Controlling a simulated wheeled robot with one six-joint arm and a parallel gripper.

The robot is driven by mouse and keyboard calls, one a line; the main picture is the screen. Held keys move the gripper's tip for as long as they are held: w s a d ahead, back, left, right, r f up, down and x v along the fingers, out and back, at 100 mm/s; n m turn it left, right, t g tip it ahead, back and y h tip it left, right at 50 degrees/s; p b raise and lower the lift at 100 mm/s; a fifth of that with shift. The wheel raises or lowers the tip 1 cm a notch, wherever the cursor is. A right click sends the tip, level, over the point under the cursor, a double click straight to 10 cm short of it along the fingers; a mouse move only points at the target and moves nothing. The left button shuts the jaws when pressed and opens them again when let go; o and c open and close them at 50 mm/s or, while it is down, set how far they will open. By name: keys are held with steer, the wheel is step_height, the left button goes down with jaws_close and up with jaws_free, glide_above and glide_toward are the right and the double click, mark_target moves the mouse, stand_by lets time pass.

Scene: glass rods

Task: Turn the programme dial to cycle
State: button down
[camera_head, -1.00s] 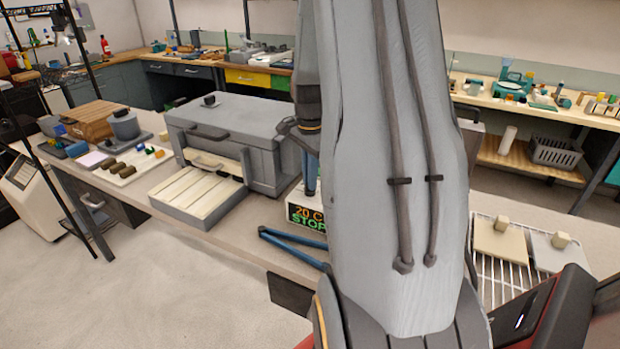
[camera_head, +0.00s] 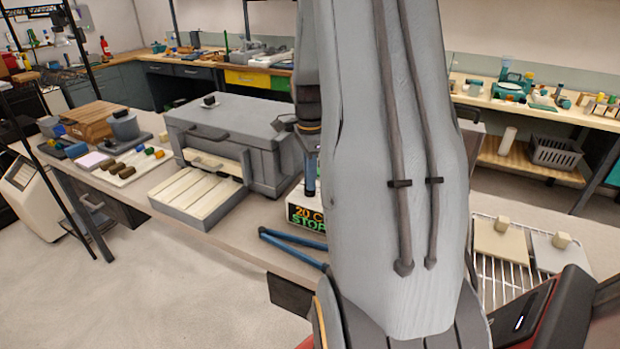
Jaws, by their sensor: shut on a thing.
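A white control box with a lit display (camera_head: 306,217) stands on the bench, partly hidden by my arm. Its display shows "20 C" in orange above "STOP" in green, cut off on the right by my arm. My gripper (camera_head: 310,188) points straight down at the top of this box, its blue fingers close together. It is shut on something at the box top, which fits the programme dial. The dial itself is hidden behind the fingers and arm, so its pointer and marks cannot be read.
A grey furnace-like box (camera_head: 240,135) with a cream slatted tray (camera_head: 196,197) stands left of the control box. Blue tongs (camera_head: 292,247) lie in front at the bench edge. A wire rack (camera_head: 490,275) with two lidded plates is at right.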

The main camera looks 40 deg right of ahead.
steer(key=c, duration=1.8)
jaws_free()
steer(key=shift+c, duration=0.2)
steer(key=shift+r, duration=0.1)
step_height(320, 180, up, 8)
steer(key=shift+f+b, duration=0.15)
steer(key=shift+b, duration=0.95)
